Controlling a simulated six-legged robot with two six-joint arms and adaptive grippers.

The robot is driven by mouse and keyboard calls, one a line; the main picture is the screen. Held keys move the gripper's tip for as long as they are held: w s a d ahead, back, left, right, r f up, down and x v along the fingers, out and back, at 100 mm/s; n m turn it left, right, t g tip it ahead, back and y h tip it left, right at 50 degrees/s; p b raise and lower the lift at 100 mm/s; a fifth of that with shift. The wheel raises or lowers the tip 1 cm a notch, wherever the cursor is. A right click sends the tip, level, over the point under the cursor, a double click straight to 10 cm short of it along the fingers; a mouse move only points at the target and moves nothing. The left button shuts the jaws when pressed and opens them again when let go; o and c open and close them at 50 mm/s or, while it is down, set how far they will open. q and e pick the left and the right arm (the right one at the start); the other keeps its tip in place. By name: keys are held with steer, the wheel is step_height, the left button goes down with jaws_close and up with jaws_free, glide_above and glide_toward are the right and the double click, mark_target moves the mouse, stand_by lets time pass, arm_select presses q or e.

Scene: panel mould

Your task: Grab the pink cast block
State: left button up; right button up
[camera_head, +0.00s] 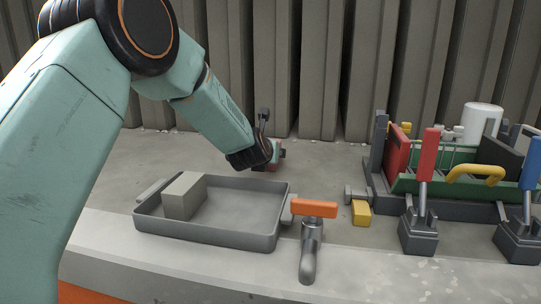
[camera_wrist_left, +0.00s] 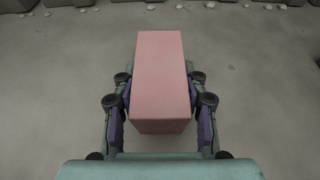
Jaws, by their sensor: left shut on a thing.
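The pink cast block (camera_wrist_left: 160,80) is a plain long box. In the left wrist view it sits between the two fingers of my left gripper (camera_wrist_left: 160,108), which are shut on its sides. In the head view my left arm reaches over behind the grey tray, and only a small pinkish part of the block (camera_head: 272,161) shows past my wrist. My left gripper (camera_head: 268,160) is mostly hidden there by the wrist. I cannot tell whether the block touches the surface. My right gripper is in neither view.
A grey tray (camera_head: 208,235) holding a grey block (camera_head: 184,196) stands in front. Right of it is a tap with an orange handle (camera_head: 314,208). A green mould (camera_head: 440,187) with red (camera_head: 427,155) and blue (camera_head: 530,165) levers stands at the right. Ribbed panels close off the back.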

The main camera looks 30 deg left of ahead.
arm_select(q)
steer(key=c, duration=0.6)
steer(key=shift+r, duration=0.15)
jaws_close()
